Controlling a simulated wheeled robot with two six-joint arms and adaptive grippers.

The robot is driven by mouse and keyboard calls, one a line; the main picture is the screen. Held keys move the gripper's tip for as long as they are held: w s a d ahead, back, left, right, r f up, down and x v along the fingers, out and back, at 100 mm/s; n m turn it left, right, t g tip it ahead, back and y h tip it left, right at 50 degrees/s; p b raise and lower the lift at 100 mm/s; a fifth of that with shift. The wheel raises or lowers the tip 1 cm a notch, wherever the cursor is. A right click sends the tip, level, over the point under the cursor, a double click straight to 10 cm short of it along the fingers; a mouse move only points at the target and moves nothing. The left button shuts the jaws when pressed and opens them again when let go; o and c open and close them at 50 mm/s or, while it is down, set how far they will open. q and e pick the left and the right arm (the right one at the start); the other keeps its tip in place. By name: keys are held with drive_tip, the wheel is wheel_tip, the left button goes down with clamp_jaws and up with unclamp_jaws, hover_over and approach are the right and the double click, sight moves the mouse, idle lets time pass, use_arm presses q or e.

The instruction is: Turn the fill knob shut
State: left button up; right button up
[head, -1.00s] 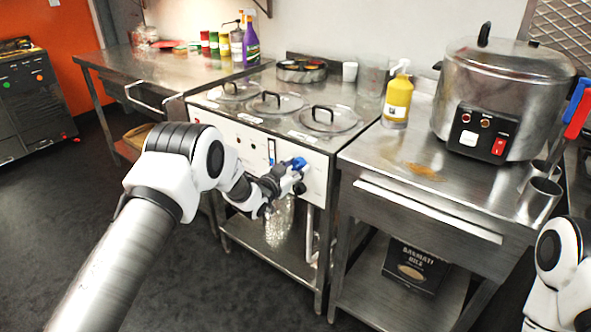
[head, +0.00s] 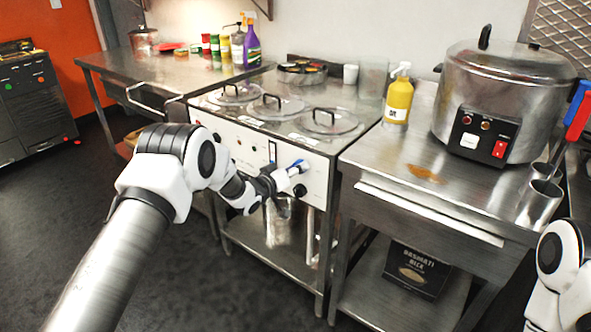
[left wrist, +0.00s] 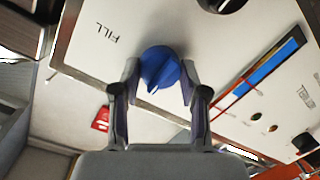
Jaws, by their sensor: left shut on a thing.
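The fill knob (left wrist: 160,68) is blue and round with a raised grip bar, on a white panel beside the printed word FILL. It stands between the two fingers of my left gripper (left wrist: 160,80), which is shut on it from both sides. In the head view my left gripper (head: 286,176) is at the front panel of the steel counter unit (head: 240,142), mostly covering the knob. A right arm link shows at the lower right, but my right gripper is out of view.
Black knobs (head: 299,189) sit on the same panel near the gripper. A shiny vessel (head: 279,228) is below it. Round lids (head: 330,120) lie on the unit's top. A steel table (head: 400,185) with a yellow bottle (head: 398,98) and a large cooker (head: 505,95) stands to the right.

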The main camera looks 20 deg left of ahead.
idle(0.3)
use_arm(q)
drive_tip(key=o, duration=1.1)
drive_tip(key=shift+o, duration=0.2)
drive_tip(key=v, duration=1.2)
